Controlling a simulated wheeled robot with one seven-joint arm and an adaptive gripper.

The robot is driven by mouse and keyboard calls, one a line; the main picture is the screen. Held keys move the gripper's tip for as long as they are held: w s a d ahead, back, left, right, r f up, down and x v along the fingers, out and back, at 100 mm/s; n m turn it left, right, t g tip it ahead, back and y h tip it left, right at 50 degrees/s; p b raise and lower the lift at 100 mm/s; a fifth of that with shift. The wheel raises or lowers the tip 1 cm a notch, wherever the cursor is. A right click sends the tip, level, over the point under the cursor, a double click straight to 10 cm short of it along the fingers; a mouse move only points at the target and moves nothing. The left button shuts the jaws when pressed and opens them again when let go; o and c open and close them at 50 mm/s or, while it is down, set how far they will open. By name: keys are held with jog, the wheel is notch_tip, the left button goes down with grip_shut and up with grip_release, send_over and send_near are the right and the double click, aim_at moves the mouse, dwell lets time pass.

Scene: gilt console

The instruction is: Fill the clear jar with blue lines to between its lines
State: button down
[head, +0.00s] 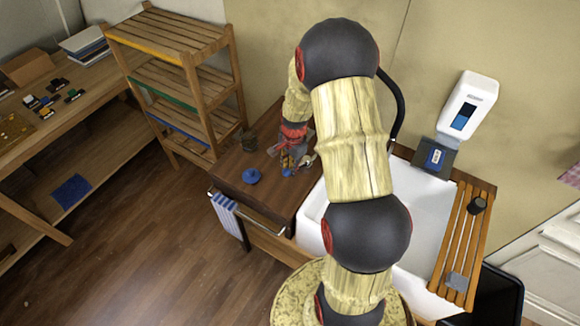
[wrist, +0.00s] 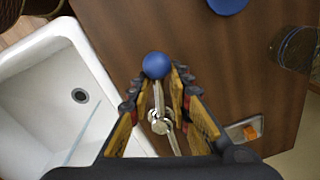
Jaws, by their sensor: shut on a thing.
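My gripper (wrist: 158,82) is shut on the tap lever, a thin silver stem with a round blue knob (wrist: 156,65), in the wrist view. The knob sits at the fingertips, and the chrome tap body (wrist: 160,122) shows between the fingers. In the head view my gripper (head: 291,160) is low over the counter beside the sink. A clear, dark-looking jar (wrist: 290,48) with a blue line stands on the counter, apart from my gripper. It also shows in the head view (head: 248,141). Its contents are too unclear to tell.
The white sink (wrist: 40,85) has a drain; a thin pale-blue streak (wrist: 82,135) crosses it, possibly water. A blue round lid (head: 252,176) lies on the brown counter (head: 228,170). A small orange-and-white item (wrist: 244,130) lies near the edge. A slatted rack (head: 464,235) spans the sink's right side.

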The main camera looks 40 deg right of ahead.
jog(key=c, duration=1.9)
grip_release()
jog(key=r, duration=1.2)
jog(key=shift+s, duration=0.4)
